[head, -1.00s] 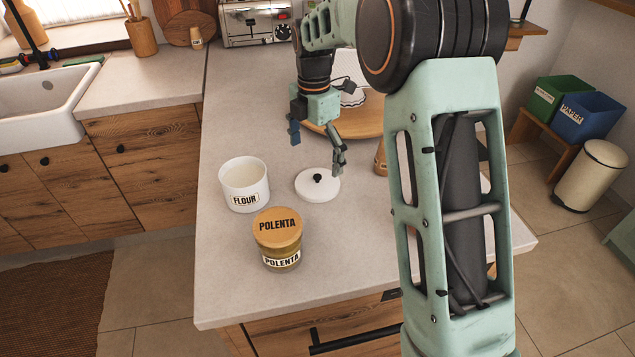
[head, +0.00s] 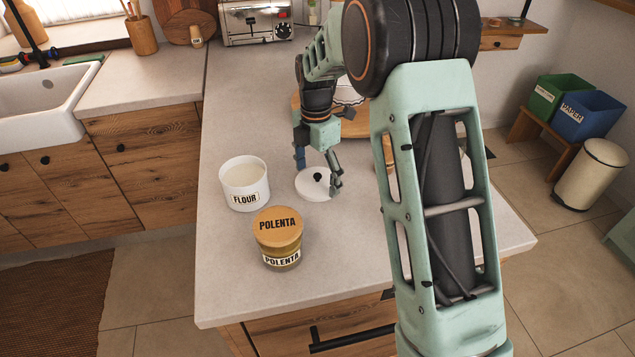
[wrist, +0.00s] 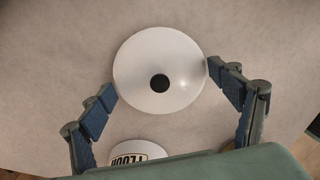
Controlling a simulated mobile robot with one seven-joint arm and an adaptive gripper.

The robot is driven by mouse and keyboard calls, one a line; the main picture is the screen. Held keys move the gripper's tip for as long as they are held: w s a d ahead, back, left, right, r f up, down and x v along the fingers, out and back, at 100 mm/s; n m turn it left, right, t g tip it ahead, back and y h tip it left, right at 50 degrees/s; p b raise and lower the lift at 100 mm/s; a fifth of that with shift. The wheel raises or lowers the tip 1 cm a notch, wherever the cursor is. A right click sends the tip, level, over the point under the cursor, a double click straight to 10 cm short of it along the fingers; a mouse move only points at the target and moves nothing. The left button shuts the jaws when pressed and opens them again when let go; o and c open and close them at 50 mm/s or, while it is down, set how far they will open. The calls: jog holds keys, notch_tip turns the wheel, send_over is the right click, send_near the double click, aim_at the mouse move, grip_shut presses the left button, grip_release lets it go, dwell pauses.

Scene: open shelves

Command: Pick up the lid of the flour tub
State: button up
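The white round lid (head: 314,187) with a small black knob lies flat on the counter, right of the flour tub. The white flour tub (head: 243,184) stands open and upright with its FLOUR label facing front. My gripper (head: 318,176) is low over the lid, its fingers apart. In the wrist view my gripper (wrist: 160,88) is open, with one blue-padded finger on each side of the lid (wrist: 150,60). The flour tub (wrist: 138,153) shows partly at the bottom edge. I cannot tell whether the fingertips touch the lid.
A polenta jar (head: 278,240) with a wooden lid stands in front of the flour tub. A round wooden board (head: 350,125) lies behind my gripper. My arm hides part of the counter at right. The counter (head: 235,290) is bare at the front left.

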jog(key=c, duration=0.8)
jog(key=shift+s, duration=0.1)
